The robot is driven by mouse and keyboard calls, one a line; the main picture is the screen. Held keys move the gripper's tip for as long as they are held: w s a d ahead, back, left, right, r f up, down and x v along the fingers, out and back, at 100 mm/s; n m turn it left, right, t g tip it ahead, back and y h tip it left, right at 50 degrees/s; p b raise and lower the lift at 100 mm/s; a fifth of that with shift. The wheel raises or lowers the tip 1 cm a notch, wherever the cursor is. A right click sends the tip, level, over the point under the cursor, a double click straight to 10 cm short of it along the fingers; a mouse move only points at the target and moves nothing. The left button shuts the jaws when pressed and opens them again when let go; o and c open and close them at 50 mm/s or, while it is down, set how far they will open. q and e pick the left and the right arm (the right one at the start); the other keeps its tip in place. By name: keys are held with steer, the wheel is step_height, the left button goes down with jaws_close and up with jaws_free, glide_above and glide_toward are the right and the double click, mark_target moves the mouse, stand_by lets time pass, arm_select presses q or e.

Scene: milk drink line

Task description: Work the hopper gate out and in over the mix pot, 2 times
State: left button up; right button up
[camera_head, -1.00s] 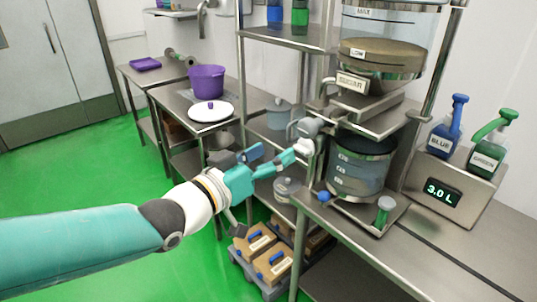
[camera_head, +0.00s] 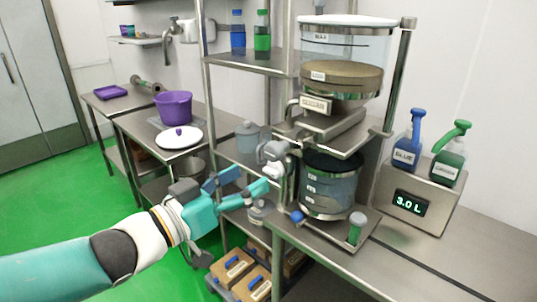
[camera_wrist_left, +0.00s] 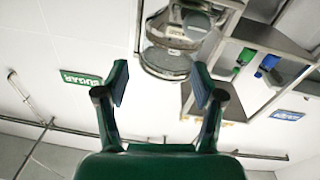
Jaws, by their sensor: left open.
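The clear hopper (camera_head: 345,45) stands over the mix pot (camera_head: 328,188), a see-through pot with a dark top. Between them is the hopper's metal gate part (camera_head: 340,124), with a SUGAR label and a grey handle (camera_head: 292,108) at its left. How far the gate is out, I cannot tell. My left gripper (camera_head: 254,179) is open and empty, left of the pot and below the handle. In the left wrist view its open fingers (camera_wrist_left: 160,85) frame the hopper area (camera_wrist_left: 168,55) at a distance. My right gripper is not in view.
A grey-and-white piece (camera_head: 272,156) is close beyond my left fingertips. A display (camera_head: 411,203) reads 3.0 L, with blue and green bottles above it. A shelf post (camera_head: 207,90) stands left of the hopper. Boxes (camera_head: 232,268) lie below.

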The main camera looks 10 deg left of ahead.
mark_target(270, 153)
arm_select(q)
steer(key=a+f+m+y, duration=0.1)
steer(key=a, duration=0.5)
steer(key=p+x, duration=0.1)
steer(key=x, duration=1.5)
steer(key=shift+s+d+f, duration=0.1)
steer(key=shift+d+f, duration=0.05)
steer(key=shift+d, duration=0.05)
jaws_close()
